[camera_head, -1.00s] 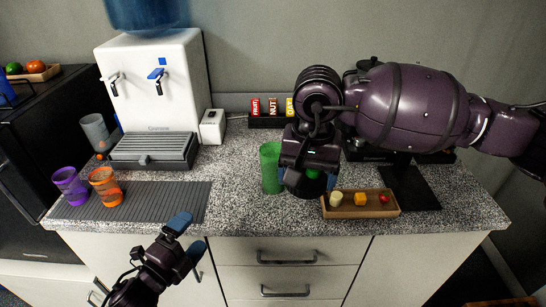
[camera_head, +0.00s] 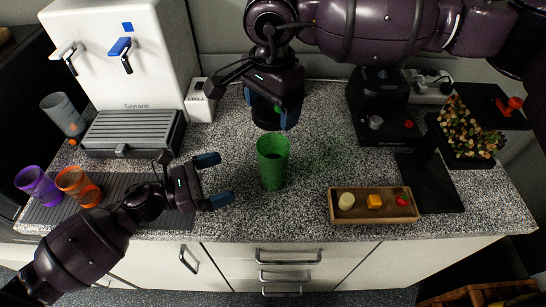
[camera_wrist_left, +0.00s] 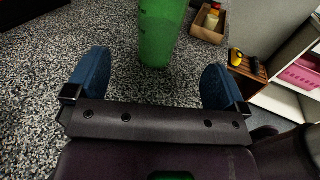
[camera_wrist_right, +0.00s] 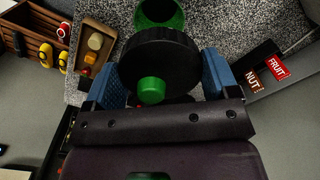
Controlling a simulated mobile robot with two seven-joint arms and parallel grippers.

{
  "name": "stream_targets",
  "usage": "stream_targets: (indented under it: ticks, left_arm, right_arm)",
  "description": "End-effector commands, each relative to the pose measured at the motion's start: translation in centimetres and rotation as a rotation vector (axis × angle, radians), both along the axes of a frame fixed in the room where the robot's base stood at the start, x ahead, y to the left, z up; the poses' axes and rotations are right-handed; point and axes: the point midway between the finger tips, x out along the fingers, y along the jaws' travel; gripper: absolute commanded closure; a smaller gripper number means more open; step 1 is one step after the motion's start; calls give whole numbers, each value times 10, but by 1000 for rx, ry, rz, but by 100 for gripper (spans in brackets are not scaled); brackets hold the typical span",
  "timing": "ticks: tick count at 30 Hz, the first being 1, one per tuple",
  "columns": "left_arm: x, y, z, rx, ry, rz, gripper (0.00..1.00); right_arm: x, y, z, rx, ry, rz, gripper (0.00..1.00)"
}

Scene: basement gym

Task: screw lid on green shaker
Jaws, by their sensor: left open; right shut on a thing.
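The green shaker (camera_head: 272,160) stands upright and open-topped on the speckled counter; it also shows in the left wrist view (camera_wrist_left: 160,32) and partly in the right wrist view (camera_wrist_right: 160,14). My right gripper (camera_head: 275,115) is shut on the black lid (camera_wrist_right: 158,65), which has a green knob, and holds it above and behind the shaker. The left fingers are apart from the shaker.
A wooden tray (camera_head: 373,218) with small food pieces lies right of the shaker. Purple (camera_head: 39,186) and orange (camera_head: 79,186) cups stand at the left on a ribbed mat. A water dispenser (camera_head: 122,60) stands back left, and a black coffee machine (camera_head: 381,110) back right.

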Motion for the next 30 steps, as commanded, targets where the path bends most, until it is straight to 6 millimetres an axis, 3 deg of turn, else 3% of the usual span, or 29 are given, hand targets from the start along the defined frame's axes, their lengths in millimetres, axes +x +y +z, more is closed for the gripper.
stream_targets:
  ticks: [13,30]
  left_arm:
    - [5,-10,0,-3,2,2,0]
    - [37,-89,1,-4,3,1,0]
  right_arm:
    - [0,0,0,0,0,2,42]
    - [0,0,0,1,-1,3,42]
